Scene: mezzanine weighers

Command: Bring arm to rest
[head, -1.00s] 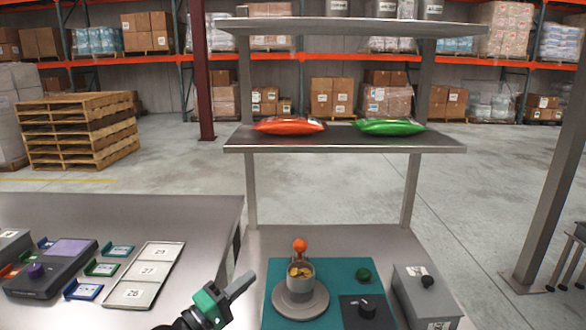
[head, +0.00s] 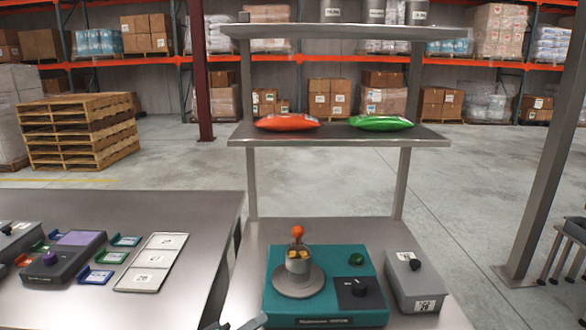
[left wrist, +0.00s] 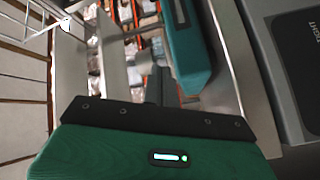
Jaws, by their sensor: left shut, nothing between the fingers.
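My left gripper (head: 248,323) shows only as a grey fingertip sliver at the bottom edge of the head view, in front of and to the left of the teal scale. In the left wrist view its green body fills the bottom, and its dark fingers (left wrist: 158,86) are shut with nothing between them. My right gripper is in neither view. The teal scale (head: 372,303) stands on the bench, with a round grey pan and a metal cup (head: 298,265) holding yellowish pieces and an orange-topped item. The cup stands apart from my gripper.
A grey box with a black knob (head: 412,284) stands right of the scale. A shelf (head: 335,137) above the bench holds a red bag (head: 287,122) and a green bag (head: 381,122). The left table (head: 190,215) carries a numbered tray (head: 153,262) and a purple-screened device (head: 72,257).

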